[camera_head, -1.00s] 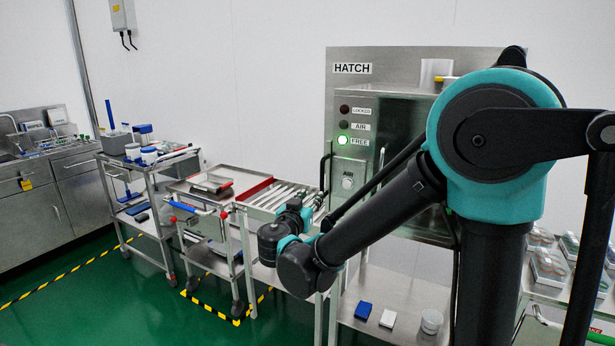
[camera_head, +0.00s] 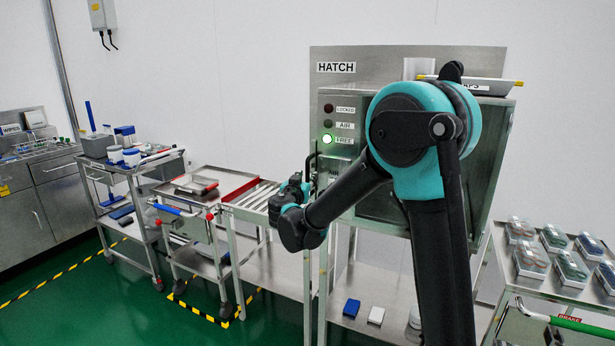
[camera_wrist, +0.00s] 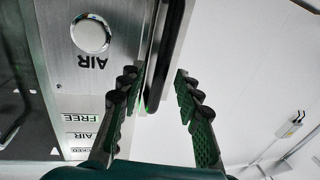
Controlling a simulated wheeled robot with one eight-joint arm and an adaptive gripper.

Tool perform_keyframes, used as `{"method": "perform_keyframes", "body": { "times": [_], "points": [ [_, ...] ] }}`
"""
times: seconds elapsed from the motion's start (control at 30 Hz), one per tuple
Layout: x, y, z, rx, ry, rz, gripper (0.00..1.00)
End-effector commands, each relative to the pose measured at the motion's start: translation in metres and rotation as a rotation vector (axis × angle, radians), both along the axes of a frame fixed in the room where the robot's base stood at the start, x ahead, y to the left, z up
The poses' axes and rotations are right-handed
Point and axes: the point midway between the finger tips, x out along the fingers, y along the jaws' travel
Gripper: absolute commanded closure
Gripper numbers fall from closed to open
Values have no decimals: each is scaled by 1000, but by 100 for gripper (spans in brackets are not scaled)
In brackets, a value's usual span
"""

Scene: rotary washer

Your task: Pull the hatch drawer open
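In the head view my gripper (camera_head: 306,188) is at the handle (camera_head: 313,165), partly hidden by my wrist. The hatch looks closed.
A roller-topped table (camera_head: 255,195) and carts (camera_head: 140,170) stand left of the hatch. A trolley with several clear boxes (camera_head: 530,260) stands at the right. Small blocks (camera_head: 351,307) lie on the shelf below. Green floor is open at lower left.

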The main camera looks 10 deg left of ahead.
Motion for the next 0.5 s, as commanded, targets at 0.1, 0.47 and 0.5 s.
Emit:
{"method": "perform_keyframes", "body": {
  "times": [0.1, 0.47, 0.5],
  "points": [
    [12, -2, 0, 0, 0, -2, 66],
    [18, -3, 0, 0, 0, 0, 66],
    [18, -3, 0, 0, 0, 0, 66]
  ]
}}
